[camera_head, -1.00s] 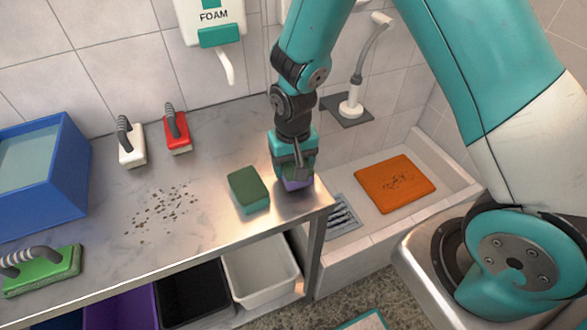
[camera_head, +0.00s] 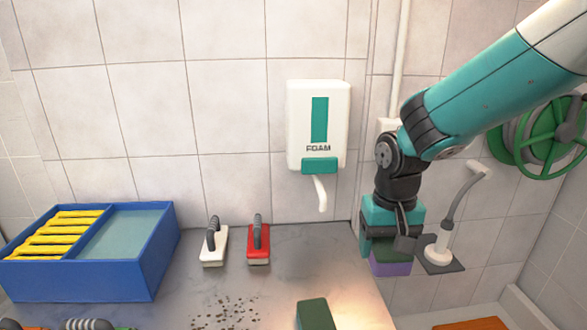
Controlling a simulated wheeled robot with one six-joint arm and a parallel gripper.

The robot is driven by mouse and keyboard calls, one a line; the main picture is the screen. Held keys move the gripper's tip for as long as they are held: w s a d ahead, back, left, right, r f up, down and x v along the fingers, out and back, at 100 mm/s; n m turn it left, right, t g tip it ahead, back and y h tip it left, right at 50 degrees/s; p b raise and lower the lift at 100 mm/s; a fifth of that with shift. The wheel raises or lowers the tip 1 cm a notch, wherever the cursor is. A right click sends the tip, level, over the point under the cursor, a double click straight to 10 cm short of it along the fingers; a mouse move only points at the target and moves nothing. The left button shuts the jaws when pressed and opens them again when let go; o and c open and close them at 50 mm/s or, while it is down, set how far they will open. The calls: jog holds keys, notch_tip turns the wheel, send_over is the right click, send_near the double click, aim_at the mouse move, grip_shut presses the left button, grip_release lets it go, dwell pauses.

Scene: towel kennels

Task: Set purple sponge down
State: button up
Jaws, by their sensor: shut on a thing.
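The purple sponge (camera_head: 390,268) shows under my gripper (camera_head: 393,248), with a dark green top layer between the fingers. My gripper is shut on it and points down. In the picture it hangs beside the right edge of the steel table (camera_head: 285,262); its height above anything below cannot be told. My fingers hide part of the sponge's upper side. A green sponge (camera_head: 315,315) lies on the table to the left, cut off by the bottom of the view.
A blue divided bin (camera_head: 85,279) stands at the left. A white brush (camera_head: 213,246) and a red brush (camera_head: 258,244) stand near the wall. A foam dispenser (camera_head: 318,125) hangs above. Dark crumbs (camera_head: 232,312) lie on the table. An orange mat (camera_head: 470,324) shows at bottom right.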

jog(key=w+d+f, duration=0.1)
jog(key=d+f, duration=0.3)
jog(key=f, duration=0.4)
jog(key=w+d+f, duration=0.1)
jog(key=d+f, duration=0.4)
jog(key=f, duration=0.3)
jog(key=shift+n, duration=0.4)
jog(key=shift+w, duration=0.1)
